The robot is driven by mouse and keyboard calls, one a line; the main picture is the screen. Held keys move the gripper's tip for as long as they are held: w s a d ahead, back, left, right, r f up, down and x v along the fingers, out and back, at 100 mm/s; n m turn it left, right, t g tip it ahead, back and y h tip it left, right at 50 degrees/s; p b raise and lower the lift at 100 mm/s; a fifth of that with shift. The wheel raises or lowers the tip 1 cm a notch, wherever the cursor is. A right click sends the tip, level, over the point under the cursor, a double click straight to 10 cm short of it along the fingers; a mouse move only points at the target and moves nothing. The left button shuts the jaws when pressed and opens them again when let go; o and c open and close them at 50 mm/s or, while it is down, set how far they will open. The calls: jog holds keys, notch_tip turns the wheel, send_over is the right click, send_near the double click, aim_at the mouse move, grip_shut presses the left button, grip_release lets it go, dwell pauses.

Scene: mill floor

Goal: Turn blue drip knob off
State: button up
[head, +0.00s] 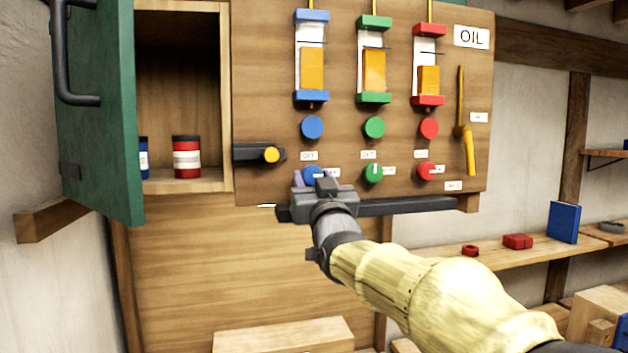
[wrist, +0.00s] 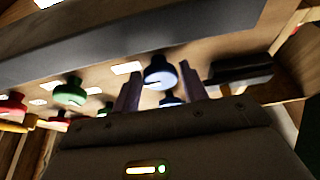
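The lower blue knob (head: 311,172) is on the wooden oil panel (head: 345,125), below a round blue button (head: 312,127). My gripper (head: 316,180) is in front of it and hides its lower part. In the wrist view, the blue knob (wrist: 159,73) with a pale line on its face shows between the two purple fingers of my gripper (wrist: 159,69). The fingers are apart, with a gap on each side of the knob, and do not appear to touch it. Another blue round part (wrist: 171,100) shows beyond it.
Green (head: 374,173) and red (head: 425,172) knobs sit to the right. A black latch with a yellow button (head: 271,155) is at upper left. A dark rail (head: 405,206) runs along the panel's bottom. An open green cabinet door (head: 100,105) stands at left.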

jog(key=c, duration=0.5)
jog(key=shift+c, duration=0.2)
